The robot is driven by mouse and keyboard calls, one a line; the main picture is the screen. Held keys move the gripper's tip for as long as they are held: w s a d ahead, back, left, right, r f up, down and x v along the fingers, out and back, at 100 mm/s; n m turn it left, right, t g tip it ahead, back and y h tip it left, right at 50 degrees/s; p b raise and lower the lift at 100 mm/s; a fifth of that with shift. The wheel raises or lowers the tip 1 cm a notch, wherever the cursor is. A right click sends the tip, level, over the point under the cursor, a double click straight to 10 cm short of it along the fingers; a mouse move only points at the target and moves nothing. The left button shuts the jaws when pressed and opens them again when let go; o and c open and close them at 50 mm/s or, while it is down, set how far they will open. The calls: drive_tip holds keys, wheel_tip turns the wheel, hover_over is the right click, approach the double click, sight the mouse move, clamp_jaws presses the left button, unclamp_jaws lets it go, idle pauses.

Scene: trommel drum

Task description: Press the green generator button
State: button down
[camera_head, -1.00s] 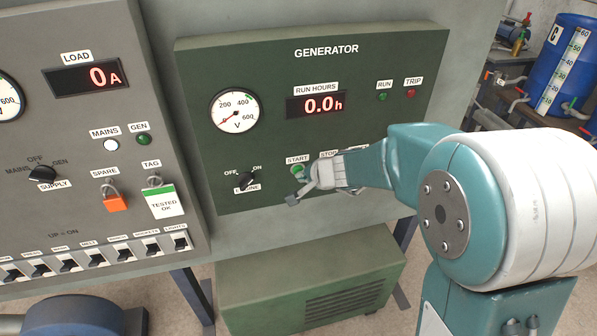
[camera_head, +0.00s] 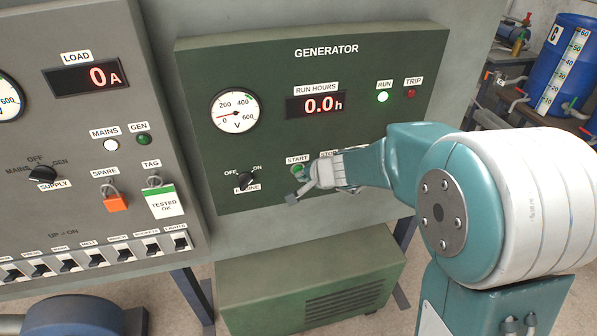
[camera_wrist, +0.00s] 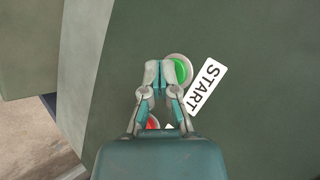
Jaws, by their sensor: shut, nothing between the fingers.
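The green START button (camera_head: 298,169) sits in a pale ring on the dark green generator panel, below its START label. It also shows in the wrist view (camera_wrist: 182,70), right beside my fingertips and partly covered by one finger. My gripper (camera_wrist: 161,67) is shut and empty, its tips close together at the button's left edge in that view. In the head view my gripper (camera_head: 301,192) is at the panel, just below the button. I cannot tell whether it touches the button.
A red button (camera_wrist: 152,122) is partly hidden behind my fingers. The engine switch (camera_head: 247,180) is left of my gripper. A grey supply panel (camera_head: 75,125) with several switches stands at left. The TRIP lamp (camera_head: 411,94) is dark red. Run hours (camera_head: 317,106) read 0.0.

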drive_tip(key=shift+s+d, duration=0.2)
drive_tip(key=shift+s, duration=0.45)
drive_tip(key=shift+s+d, duration=0.25)
drive_tip(key=shift+s, duration=0.55)
drive_tip(key=shift+s+d, duration=0.2)
drive_tip(key=shift+s, duration=0.65)
drive_tip(key=shift+s+d, duration=0.25)
drive_tip(key=shift+s, duration=0.55)
